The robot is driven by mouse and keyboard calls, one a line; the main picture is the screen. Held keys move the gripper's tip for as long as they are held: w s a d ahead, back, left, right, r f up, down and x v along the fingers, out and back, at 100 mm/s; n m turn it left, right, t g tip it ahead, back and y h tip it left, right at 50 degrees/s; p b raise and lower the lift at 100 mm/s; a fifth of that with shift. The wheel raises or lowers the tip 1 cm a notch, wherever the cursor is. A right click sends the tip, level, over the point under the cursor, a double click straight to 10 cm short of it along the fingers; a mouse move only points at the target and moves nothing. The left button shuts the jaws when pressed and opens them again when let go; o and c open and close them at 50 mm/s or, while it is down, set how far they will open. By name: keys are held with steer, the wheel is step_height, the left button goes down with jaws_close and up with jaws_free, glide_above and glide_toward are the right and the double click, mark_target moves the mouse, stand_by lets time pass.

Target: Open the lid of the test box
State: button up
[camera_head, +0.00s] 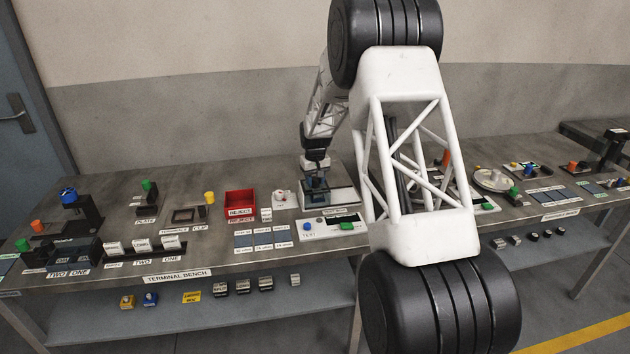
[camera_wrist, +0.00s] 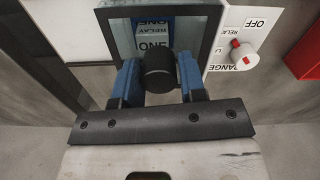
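The test box (camera_head: 343,197) stands on the bench, partly behind my arm in the head view. In the wrist view its lid shows as a dark frame (camera_wrist: 206,30) around a clear pane. A blue relay (camera_wrist: 152,28) labelled RELAY ONE shows through the pane. A black round knob (camera_wrist: 158,74) stands at the lid's near edge. My gripper (camera_wrist: 159,78) has its blue fingers on both sides of the knob, seemingly touching it. In the head view my gripper (camera_head: 316,184) is down at the box. The lid looks closed; its hinge is hidden.
A white panel with a red-marked dial (camera_wrist: 243,54) is right of the box in the wrist view. A red reject bin (camera_head: 241,203) stands left of it in the head view. A button panel (camera_head: 334,228) lies in front. My arm hides the bench right of the box.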

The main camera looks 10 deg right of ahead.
jaws_close()
steer(key=d, duration=0.9)
steer(key=shift+d, duration=0.35)
steer(key=shift+o, duration=2.2)
jaws_free()
steer(key=shift+r, duration=0.1)
step_height(320, 180, up, 8)
steer(key=shift+f, duration=0.2)
